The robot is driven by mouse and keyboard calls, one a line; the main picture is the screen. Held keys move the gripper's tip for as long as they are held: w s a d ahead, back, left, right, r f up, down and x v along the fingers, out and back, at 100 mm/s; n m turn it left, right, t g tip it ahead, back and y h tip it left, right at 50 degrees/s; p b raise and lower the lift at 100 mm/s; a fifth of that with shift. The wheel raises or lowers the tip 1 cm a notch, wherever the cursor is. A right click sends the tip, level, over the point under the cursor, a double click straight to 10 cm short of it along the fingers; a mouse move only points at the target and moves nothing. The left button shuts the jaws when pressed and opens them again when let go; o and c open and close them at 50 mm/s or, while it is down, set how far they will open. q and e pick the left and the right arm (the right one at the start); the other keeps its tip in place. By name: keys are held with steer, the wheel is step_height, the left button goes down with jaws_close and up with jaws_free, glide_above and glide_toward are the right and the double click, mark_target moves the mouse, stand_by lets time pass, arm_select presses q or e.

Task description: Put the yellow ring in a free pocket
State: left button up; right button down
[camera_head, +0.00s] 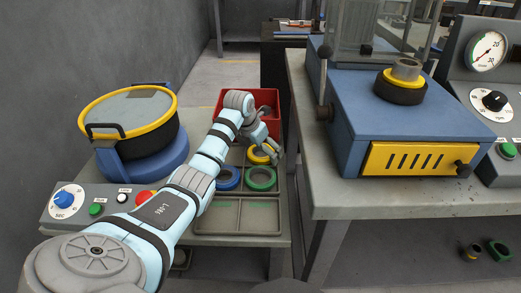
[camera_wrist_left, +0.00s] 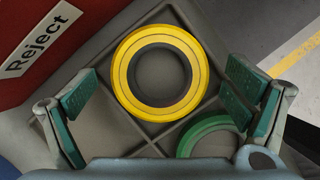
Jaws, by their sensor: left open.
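The yellow ring (camera_head: 257,158) lies flat in a right-hand pocket of the grey divided tray (camera_head: 241,201), partly hidden by my left gripper (camera_head: 268,149). In the left wrist view the yellow ring (camera_wrist_left: 160,114) shows whole, between and beyond the spread green-padded fingers of the left gripper (camera_wrist_left: 163,90), which is open and empty. A blue ring (camera_head: 228,187) and a green ring (camera_head: 261,187) fill the tray's middle pockets. The back left pocket is partly hidden by my arm. My right gripper is not in view.
A red bin (camera_head: 264,98), labelled Reject in the wrist view, stands behind the tray. A yellow-rimmed bowl (camera_head: 168,130) on a blue base and a control panel (camera_head: 80,203) are at the left. A blue machine (camera_head: 345,130) bearing a black-and-yellow ring stands on the bench at right.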

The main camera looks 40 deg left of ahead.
arm_select(q)
steer(key=shift+r, duration=0.2)
steer(key=p+v, duration=0.2)
steer(key=v, duration=0.3)
steer(key=shift+a+r+p, duration=0.1)
steer(key=shift+r+p, duration=0.2)
steer(key=shift+r, duration=0.1)
steer(key=p+v, duration=0.1)
steer(key=v, duration=0.5)
steer(key=shift+s+p, duration=0.15)
steer(key=shift+p, duration=0.2)
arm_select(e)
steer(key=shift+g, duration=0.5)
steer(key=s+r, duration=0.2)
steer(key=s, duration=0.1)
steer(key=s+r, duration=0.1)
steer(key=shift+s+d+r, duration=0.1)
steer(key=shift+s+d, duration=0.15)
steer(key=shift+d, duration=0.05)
